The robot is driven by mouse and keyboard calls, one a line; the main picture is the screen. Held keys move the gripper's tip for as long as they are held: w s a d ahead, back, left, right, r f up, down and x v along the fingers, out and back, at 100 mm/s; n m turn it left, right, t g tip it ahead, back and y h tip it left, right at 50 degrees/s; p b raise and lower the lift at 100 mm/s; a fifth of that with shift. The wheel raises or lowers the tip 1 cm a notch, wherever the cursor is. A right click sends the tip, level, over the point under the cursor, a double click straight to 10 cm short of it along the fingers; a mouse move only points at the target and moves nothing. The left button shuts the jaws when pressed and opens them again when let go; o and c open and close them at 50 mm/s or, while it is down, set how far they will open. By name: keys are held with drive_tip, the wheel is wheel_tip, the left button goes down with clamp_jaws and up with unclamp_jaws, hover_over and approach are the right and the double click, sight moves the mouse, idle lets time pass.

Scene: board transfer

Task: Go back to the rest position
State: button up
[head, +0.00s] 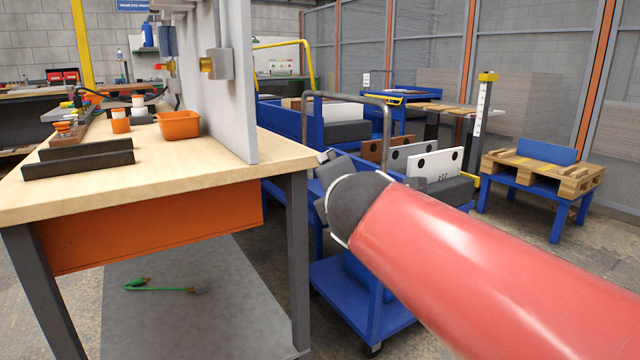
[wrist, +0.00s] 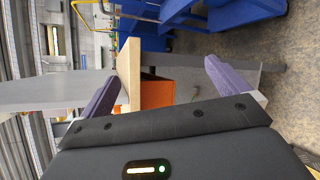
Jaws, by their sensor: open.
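My gripper (wrist: 162,75) shows in the wrist view with its two purple fingers wide apart and nothing held between them. Behind the gap are the workbench's wooden edge (wrist: 131,60) and its orange drawer (wrist: 157,91). In the head view my red arm reaches in from the lower right, and its dark end lies just right of the workbench (head: 150,188), in front of a blue trolley (head: 335,285). The gripper's fingers cannot be made out there. A white board (head: 436,166) with black round marks stands on edge on the trolley area behind the arm.
The bench carries a dark slotted holder (head: 80,160), an orange bin (head: 180,125) and small orange-and-white containers. An upright grey panel (head: 238,80) stands at its right edge. A pallet (head: 540,172) on a blue stand is at the right, with open floor around it.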

drive_tip(key=s+d+f+m+g+h+p, duration=0.25)
drive_tip(key=s+d+f+m+g, duration=0.25)
drive_tip(key=s+d+f+m, duration=0.6)
drive_tip(key=s+f+m+g+y+p, duration=0.1)
drive_tip(key=s+f+m+g, duration=0.1)
drive_tip(key=s+m, duration=0.3)
drive_tip(key=s+d+f+m+g+p, duration=0.1)
drive_tip(key=s+f+m, duration=0.3)
drive_tip(key=s+m, duration=0.2)
drive_tip(key=shift+s+f+m+g+y, duration=0.25)
drive_tip(key=shift+m+g+y, duration=0.15)
drive_tip(key=shift+m, duration=0.4)
drive_tip(key=shift+w, duration=0.1)
